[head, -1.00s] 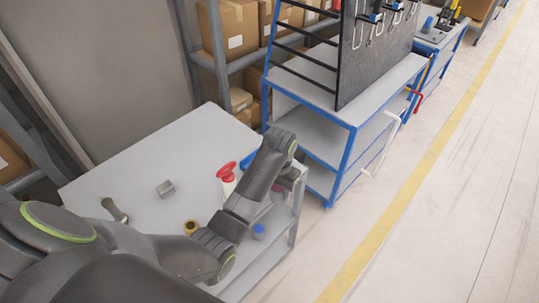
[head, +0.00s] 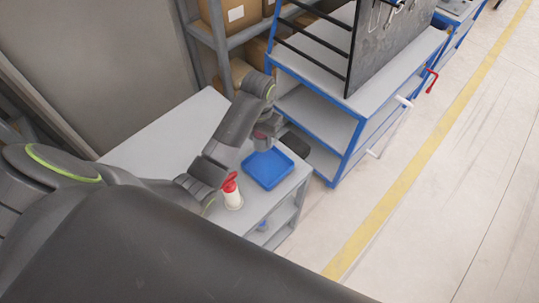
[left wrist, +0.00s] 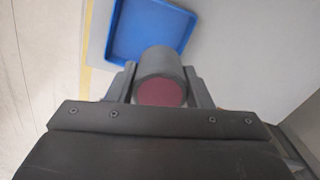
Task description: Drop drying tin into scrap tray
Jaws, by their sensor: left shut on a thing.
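My left gripper (head: 265,131) points down over the table, just behind the blue tray in the head view. It is shut on a grey cylindrical tin with a dark red end face (left wrist: 160,93), which sits between the two fingers in the left wrist view. In the head view the tin is small and mostly hidden by the gripper. The blue scrap tray (head: 268,170) lies flat on the table and looks empty. It also shows in the left wrist view (left wrist: 122,52), beyond the tin. The tin is held above the table. My right gripper is out of view.
A red-topped white bottle (head: 231,192) stands left of the tray, close to my left arm. The pale table (head: 165,140) is partly hidden by my arms. A blue-framed workbench (head: 335,130) stands close behind on the right. A blue item (head: 262,226) sits on the lower shelf.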

